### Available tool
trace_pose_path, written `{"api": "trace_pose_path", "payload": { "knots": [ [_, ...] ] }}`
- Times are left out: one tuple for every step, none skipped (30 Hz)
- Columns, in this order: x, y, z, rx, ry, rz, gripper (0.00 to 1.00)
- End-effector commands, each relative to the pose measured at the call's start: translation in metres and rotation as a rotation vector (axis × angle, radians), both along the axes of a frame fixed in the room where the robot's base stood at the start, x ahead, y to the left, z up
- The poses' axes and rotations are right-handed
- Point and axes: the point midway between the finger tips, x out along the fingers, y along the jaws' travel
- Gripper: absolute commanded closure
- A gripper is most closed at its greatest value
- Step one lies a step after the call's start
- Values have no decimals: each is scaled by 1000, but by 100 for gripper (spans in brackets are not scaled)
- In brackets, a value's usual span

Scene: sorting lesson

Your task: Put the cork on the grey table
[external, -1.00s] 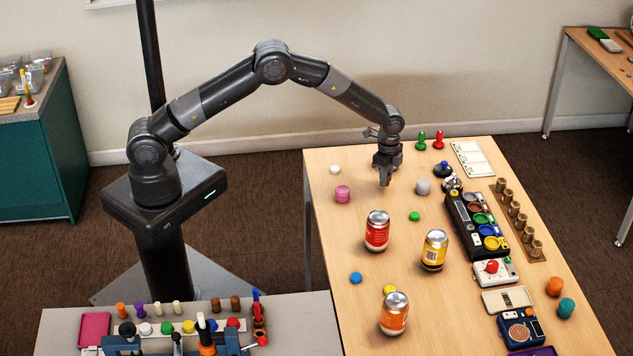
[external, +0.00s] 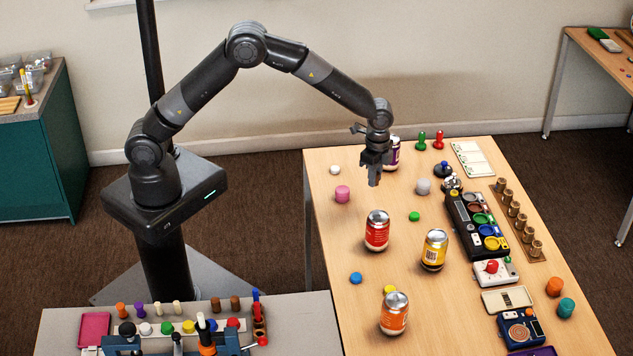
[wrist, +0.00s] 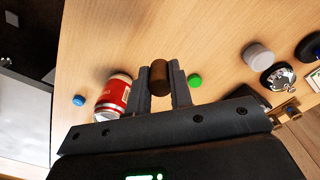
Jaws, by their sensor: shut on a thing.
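My gripper (external: 374,181) is over the back part of the wooden table, raised above its top. In the wrist view its two fingers (wrist: 159,80) are shut on a brown cork (wrist: 158,75), which sits between the fingertips. In the external view I cannot make out the cork clearly at the fingertips. The grey table (external: 300,322) is at the lower left in the external view, in front of my base and apart from the gripper.
The wooden table (external: 330,230) carries a red can (external: 377,231), a yellow can (external: 434,250), an orange can (external: 394,314) and a purple can (external: 393,153) behind my gripper. The grey table holds a pink box (external: 95,328), pegs and blue-grey tools, with bare surface at its right.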

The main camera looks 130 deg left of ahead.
Motion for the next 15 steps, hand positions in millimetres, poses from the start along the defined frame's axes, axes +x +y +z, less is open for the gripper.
{"api": "trace_pose_path", "payload": {
  "knots": [
    [0,0,4,1,-2,0,100],
    [0,1,8,1,-2,0,100],
    [0,1,13,2,-2,0,100],
    [1,1,19,3,-4,0,100],
    [1,1,25,3,-4,0,100],
    [1,1,33,3,-4,0,100],
    [1,1,38,3,-4,0,100],
    [1,1,44,3,-3,0,100],
    [1,1,52,3,-4,0,100],
    [2,-3,55,1,-2,-6,100],
    [5,-11,53,0,0,-18,100],
    [8,-17,52,1,0,-29,100],
    [11,-23,53,1,0,-39,100],
    [13,-29,53,1,0,-48,100],
    [16,-37,53,1,1,-60,100]
  ]
}}
